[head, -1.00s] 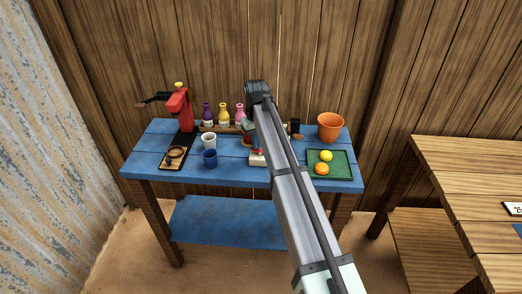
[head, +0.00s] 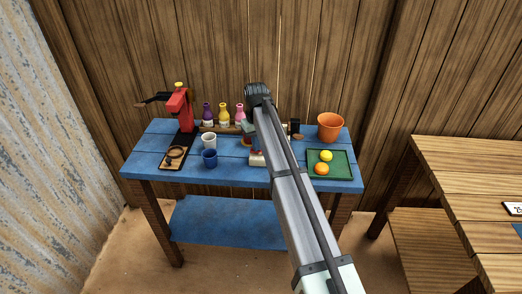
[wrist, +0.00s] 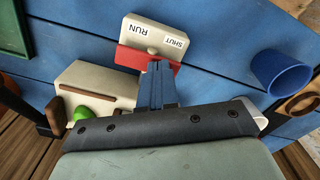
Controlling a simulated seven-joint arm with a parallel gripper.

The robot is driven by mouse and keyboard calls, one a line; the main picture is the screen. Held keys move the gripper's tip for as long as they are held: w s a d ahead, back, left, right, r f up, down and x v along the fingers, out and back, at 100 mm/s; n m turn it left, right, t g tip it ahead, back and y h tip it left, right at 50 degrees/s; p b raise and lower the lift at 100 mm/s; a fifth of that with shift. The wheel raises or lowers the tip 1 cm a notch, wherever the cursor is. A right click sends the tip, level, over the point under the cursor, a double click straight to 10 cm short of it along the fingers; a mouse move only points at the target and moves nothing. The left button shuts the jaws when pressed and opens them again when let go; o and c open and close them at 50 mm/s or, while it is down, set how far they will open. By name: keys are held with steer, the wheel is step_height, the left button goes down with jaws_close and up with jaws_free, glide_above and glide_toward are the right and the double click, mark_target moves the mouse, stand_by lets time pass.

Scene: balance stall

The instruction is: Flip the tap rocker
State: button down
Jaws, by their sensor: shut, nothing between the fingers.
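The tap rocker is a red plate (wrist: 130,57) on a cream base (wrist: 155,32) marked RUN and SHUT, near the top middle of the wrist view. The labels appear upside down, RUN at left and SHUT at right. My gripper (wrist: 154,66) is shut and empty, its blue-grey fingertips over the red plate's near edge, right of its middle. I cannot tell whether they touch it. In the head view the cream base (head: 256,159) shows just left of my arm, which hides most of it.
A cream box with a slot (wrist: 95,88) and a green knob (wrist: 82,114) stands close by. A blue cup (wrist: 281,72) is at the right. The blue table (head: 225,172) also bears bottles (head: 223,115), a white cup (head: 209,141), a green tray (head: 340,172) and an orange pot (head: 330,126).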

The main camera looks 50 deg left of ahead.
steer(key=shift+r, duration=3.45)
steer(key=s+d+f+m, duration=0.3)
steer(key=s+d+f, duration=0.5)
steer(key=d+f, duration=0.4)
steer(key=w+d+f+m+g, duration=0.15)
steer(key=w+d+f, duration=0.25)
steer(key=d+f, duration=0.5)
steer(key=w+d+f+m, duration=0.2)
steer(key=w+d+f, duration=0.4)
steer(key=d, duration=0.4)
steer(key=d+f+m+g+h, duration=0.1)
steer(key=d+f, duration=0.6)
steer(key=d, duration=0.3)
steer(key=d+f+m+g, duration=0.1)
steer(key=d+f+m, duration=0.1)
steer(key=d+f, duration=0.7)
steer(key=s+d+f+m, duration=0.1)
steer(key=s+d+f, duration=0.15)
steer(key=d, duration=0.35)
steer(key=s+d+f+m+g, duration=0.1)
steer(key=s+d+f, duration=0.15)
steer(key=d, duration=0.45)
steer(key=s+d+f+m, duration=0.1)
steer(key=s+d+f, duration=0.1)
steer(key=s+d, duration=0.3)
steer(key=s+d+f+m+g+y, duration=0.1)
steer(key=s+d+f+m+g, duration=0.1)
steer(key=s+d, duration=0.9)
steer(key=shift+s+f, duration=0.85)
steer(key=shift+s, duration=0.05)
